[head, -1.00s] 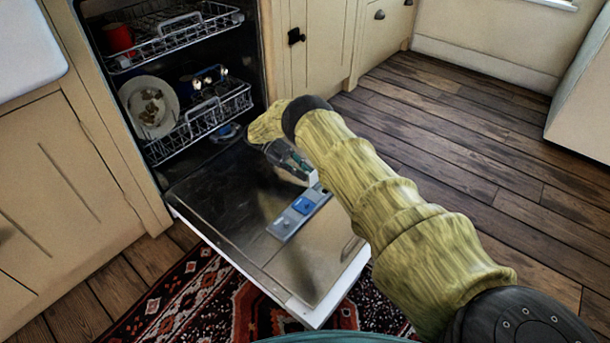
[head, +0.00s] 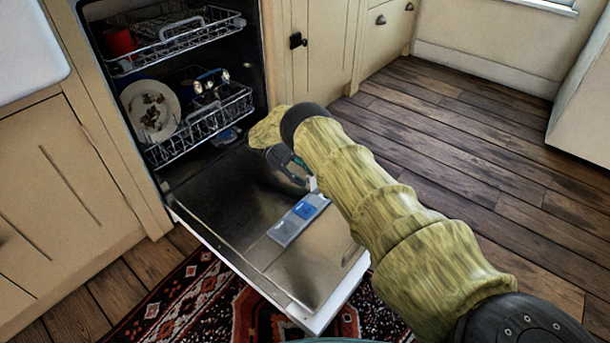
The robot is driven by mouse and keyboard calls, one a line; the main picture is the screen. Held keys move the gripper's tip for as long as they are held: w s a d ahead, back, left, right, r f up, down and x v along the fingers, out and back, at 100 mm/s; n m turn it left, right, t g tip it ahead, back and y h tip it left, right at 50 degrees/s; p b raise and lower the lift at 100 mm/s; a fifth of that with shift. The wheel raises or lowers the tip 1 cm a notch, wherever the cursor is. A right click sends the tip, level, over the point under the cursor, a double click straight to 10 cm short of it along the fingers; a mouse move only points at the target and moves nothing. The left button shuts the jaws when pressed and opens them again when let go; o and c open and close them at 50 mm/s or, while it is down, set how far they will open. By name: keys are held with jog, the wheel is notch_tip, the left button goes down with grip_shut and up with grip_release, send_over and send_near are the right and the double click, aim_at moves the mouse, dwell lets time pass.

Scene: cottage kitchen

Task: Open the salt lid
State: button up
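The dishwasher door (head: 245,235) is folded down flat. A grey dispenser panel (head: 298,219) with a blue lid (head: 305,210) lies on its inner face. A small round blue-grey part (head: 227,135) shows on the tub floor by the lower rack; I cannot tell which of these is the salt lid. My gripper (head: 300,178) hangs above the door, just behind the panel, its fingers pointing down and right. My forearm hides part of it, and I cannot tell whether its fingers are apart. I see nothing held.
The lower rack (head: 205,115) holds a dirty plate (head: 151,110) and sits inside the tub. The upper rack (head: 180,27) holds a red cup (head: 120,42). Cabinets flank the dishwasher. A patterned rug (head: 175,310) lies in front, and the wooden floor at right is clear.

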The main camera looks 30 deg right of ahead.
notch_tip(320, 180, up, 10)
dwell(0.7)
